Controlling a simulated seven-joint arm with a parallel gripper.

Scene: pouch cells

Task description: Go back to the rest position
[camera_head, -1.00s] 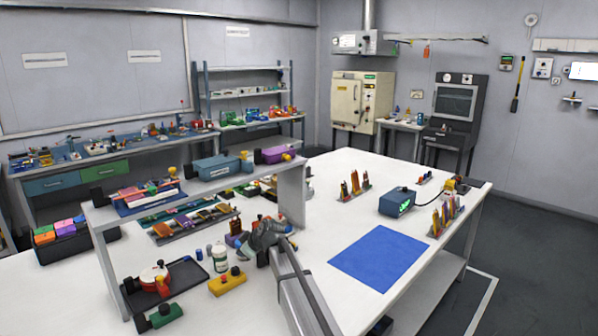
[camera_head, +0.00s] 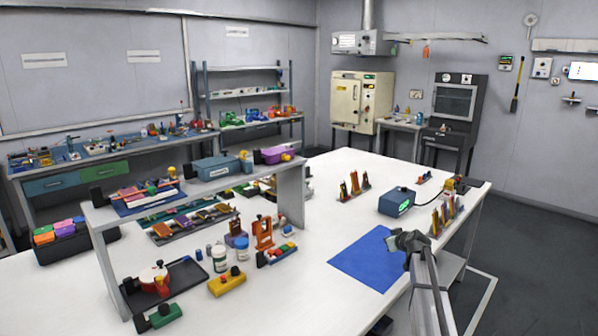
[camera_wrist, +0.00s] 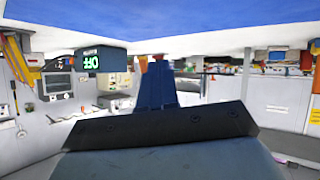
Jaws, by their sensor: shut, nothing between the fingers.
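My gripper (camera_head: 393,241) is over the right edge of the blue mat (camera_head: 368,262) on the white bench, in the head view. It is small and dark there, and my arm comes up to it from the lower right. In the wrist view my gripper (camera_wrist: 157,65) shows as a blue narrowing shape beyond a dark bar, with its fingers close together and nothing between them. That view looks upside down, with the blue mat (camera_wrist: 130,10) along its top.
A blue box with a green display (camera_head: 396,202) and a rack of coloured pouches (camera_head: 445,217) stand behind my gripper. The shelf unit (camera_head: 205,183) stands left. An orange stand (camera_head: 263,234), white jar (camera_head: 192,258) and yellow box (camera_head: 227,282) stand in front of it.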

